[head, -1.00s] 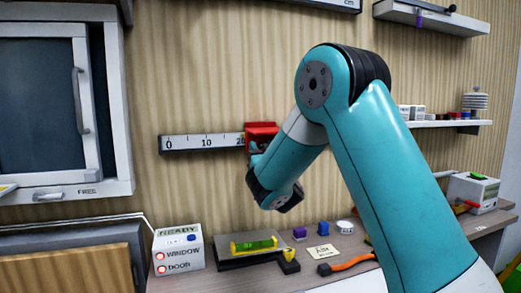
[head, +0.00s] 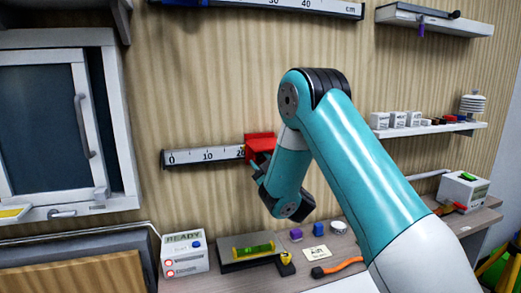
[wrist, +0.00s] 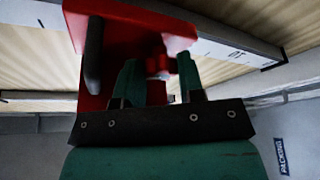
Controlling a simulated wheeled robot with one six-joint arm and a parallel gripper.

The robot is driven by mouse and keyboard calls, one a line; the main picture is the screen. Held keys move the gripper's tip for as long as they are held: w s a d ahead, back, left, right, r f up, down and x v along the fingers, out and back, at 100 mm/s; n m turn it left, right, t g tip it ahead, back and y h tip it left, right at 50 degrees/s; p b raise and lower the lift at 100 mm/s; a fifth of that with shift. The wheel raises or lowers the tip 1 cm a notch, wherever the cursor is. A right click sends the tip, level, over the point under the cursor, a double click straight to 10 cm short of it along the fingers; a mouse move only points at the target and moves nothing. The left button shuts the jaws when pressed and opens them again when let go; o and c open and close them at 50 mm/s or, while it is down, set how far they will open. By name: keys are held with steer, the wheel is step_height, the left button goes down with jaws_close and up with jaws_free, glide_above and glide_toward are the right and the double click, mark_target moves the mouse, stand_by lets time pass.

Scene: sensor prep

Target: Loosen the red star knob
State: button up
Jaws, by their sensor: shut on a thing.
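A red slider block (head: 258,143) sits on the lower wall ruler (head: 205,156), near its 20 mark. In the wrist view the block (wrist: 130,28) fills the top, with a dark grey upright piece (wrist: 94,55) on its left. My gripper (wrist: 160,62) is below the block, its two green fingers on either side of a red knob (wrist: 157,64), shut on it. The knob is partly hidden by the fingers, and its star shape cannot be made out. In the head view my gripper (head: 258,171) is just under the block, and the knob is hidden.
Below on the bench are a READY box (head: 184,253), a green level (head: 252,249), small blocks, and an orange-handled tool (head: 337,268). A shelf (head: 430,130) with small boxes is at right, a window (head: 45,125) at left. Another ruler (head: 300,6) is above.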

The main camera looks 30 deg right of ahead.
steer(key=shift+n+p, duration=0.45)
steer(key=shift+n, duration=0.15)
steer(key=o, duration=0.9)
steer(key=shift+o, duration=0.2)
steer(key=shift+d, duration=0.1)
steer(key=shift+r, duration=0.1)
steer(key=shift+b, duration=0.5)
